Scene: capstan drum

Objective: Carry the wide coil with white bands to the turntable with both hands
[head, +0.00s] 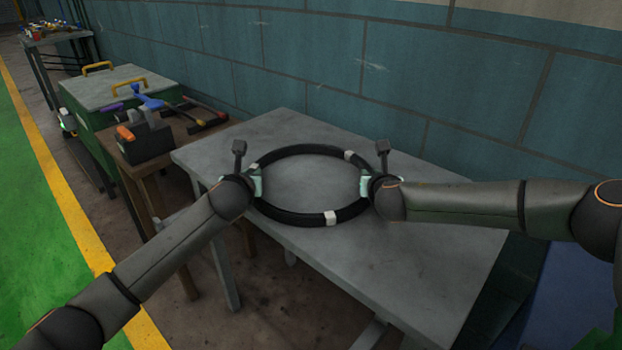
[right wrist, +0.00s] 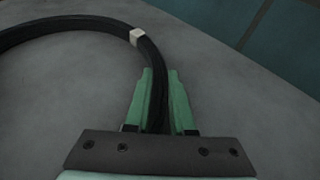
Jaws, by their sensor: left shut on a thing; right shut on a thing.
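The wide coil (head: 291,216) is a black ring with white bands, over the grey table in the head view. One white band shows at its front and one at its back right. My left gripper (head: 257,184) is shut on the coil's left side. My right gripper (head: 366,184) is shut on its right side. In the right wrist view the green fingers (right wrist: 158,100) stand on both sides of the black coil (right wrist: 88,24), near a white band. I cannot tell whether the coil touches the table. I cannot make out a turntable.
The grey table (head: 420,262) is otherwise bare around the coil. A wooden bench (head: 176,143) with tools and a green chest (head: 92,110) stand to the left. A blue block wall (head: 300,60) runs behind. Green floor (head: 40,200) lies at far left.

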